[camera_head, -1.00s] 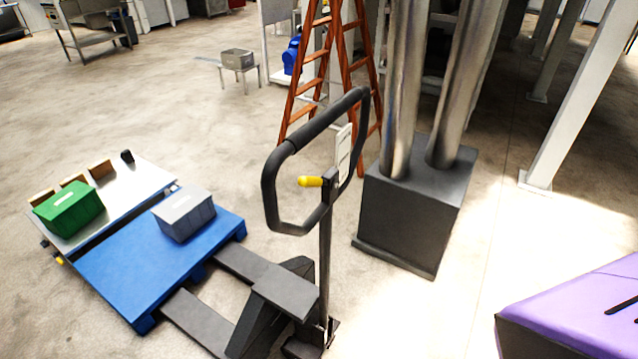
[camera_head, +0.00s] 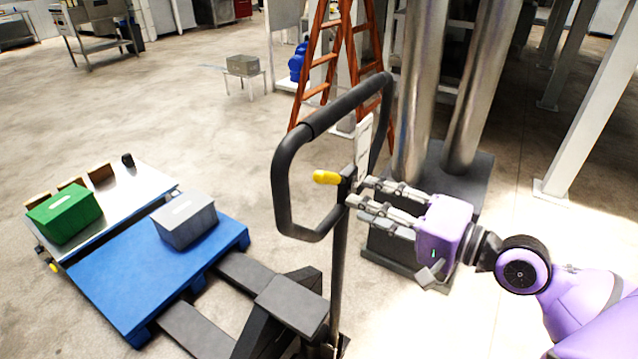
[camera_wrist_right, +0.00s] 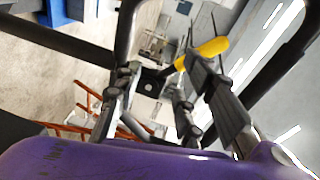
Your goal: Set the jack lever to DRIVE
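The jack lever (camera_head: 325,177) is a small yellow handle on the dark head of the pallet jack's tiller, inside the black loop handle (camera_head: 283,185). It also shows in the right wrist view (camera_wrist_right: 208,48), beside the right-hand fingers. My right gripper (camera_head: 356,192) reaches in from the right, its fingertips at the tiller head just right of the lever. In the wrist view its fingers (camera_wrist_right: 155,82) are spread apart with the tiller head beyond them, and nothing is gripped. Whether a finger touches the lever is unclear. My left gripper is out of view.
A white plate (camera_head: 363,140) stands above the tiller head. The jack's forks run under a blue pallet (camera_head: 110,285) carrying a grey box (camera_head: 185,220). A green box (camera_head: 64,214) sits on a cart at left. Metal columns (camera_head: 420,90) and an orange ladder (camera_head: 318,70) stand behind.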

